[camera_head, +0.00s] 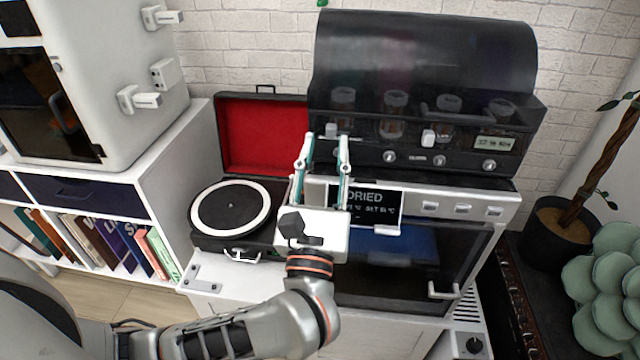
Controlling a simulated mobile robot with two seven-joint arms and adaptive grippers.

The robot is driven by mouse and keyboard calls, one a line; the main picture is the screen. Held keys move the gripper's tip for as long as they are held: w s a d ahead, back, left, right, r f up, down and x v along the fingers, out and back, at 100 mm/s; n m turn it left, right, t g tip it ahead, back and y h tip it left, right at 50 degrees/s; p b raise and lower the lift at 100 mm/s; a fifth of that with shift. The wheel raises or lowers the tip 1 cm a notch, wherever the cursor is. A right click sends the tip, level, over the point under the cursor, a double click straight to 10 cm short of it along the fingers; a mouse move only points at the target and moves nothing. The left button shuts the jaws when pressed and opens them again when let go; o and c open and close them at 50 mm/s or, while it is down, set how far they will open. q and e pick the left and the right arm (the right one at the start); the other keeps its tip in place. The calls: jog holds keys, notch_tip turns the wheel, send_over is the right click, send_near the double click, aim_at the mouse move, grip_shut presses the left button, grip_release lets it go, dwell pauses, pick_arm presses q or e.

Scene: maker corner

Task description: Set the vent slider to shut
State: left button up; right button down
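A black hooded machine (420,60) stands at the back. Its front bears two small white tabs, one at the left (331,130) and one right of the middle (428,137). Either could be the vent slider; no label is readable. My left gripper (326,140) points at the machine's left front, its teal-lined fingers apart and nothing held. The left tab shows between the fingertips; I cannot tell whether they touch it. My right gripper is out of view.
Three round knobs, one in the middle (438,160), and a small display (494,143) line the machine's front. Below is a white oven-like unit (510,200) with a dark screen. A turntable (230,208) with an open red-lined lid stands left of my gripper. A plant (605,275) is at the right.

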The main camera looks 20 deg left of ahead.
pick_arm(q)
jog(key=v, duration=0.9)
jog(key=shift+s, duration=0.35)
jog(key=shift+d+f, duration=0.1)
jog(key=shift+f, duration=0.05)
